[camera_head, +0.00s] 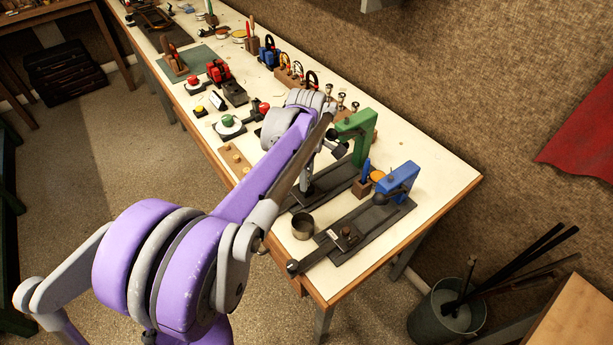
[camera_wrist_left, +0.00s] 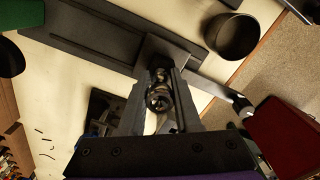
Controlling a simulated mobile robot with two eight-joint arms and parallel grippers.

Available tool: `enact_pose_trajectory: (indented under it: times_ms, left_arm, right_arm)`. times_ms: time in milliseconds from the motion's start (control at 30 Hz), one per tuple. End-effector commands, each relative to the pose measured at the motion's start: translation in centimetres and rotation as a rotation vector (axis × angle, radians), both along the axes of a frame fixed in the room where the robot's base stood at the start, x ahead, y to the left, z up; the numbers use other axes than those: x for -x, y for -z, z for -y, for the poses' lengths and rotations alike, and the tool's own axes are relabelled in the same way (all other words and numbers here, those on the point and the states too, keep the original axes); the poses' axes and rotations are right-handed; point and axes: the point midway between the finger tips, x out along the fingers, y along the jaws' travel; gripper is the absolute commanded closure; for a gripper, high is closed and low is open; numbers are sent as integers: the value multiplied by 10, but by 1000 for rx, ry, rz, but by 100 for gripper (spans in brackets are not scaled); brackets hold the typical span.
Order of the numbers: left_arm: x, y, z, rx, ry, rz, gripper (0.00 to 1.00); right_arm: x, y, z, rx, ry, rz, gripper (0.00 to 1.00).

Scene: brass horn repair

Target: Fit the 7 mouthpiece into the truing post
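My left gripper (camera_wrist_left: 160,85) points down at the end block (camera_wrist_left: 190,52) of the dark fixture with the green upright (camera_head: 355,138). A shiny dark metal piece, seemingly the mouthpiece (camera_wrist_left: 158,97), is between its fingers, which look closed on it. It lines up with the block in the left wrist view. I cannot tell whether it is on the post or just above it; the post is hidden, and no number is readable. In the head view my left gripper (camera_head: 306,186) is small and partly covered by my arm. My right gripper is not in view.
A similar fixture with a blue upright (camera_head: 398,178) stands to the right. A metal cup (camera_head: 302,227) sits close by, also in the left wrist view (camera_wrist_left: 234,36). Several mouthpieces (camera_head: 341,100) stand in a rack behind. The bench's right end (camera_head: 452,178) is clear.

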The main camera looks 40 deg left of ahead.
Motion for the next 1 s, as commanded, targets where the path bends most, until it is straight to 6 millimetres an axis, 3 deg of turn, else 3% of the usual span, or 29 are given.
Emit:
enact_pose_trajectory:
  times_ms: [33,200,567,1000]
  left_arm:
    - [0,0,0,0,0,0,59]
    - [0,0,0,0,0,0,33]
    - [0,-7,0,0,0,0,33]
    - [0,-87,0,0,0,0,33]
  right_arm:
    - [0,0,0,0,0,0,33]
    - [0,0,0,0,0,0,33]
    - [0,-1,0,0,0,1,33]
    - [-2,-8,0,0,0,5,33]
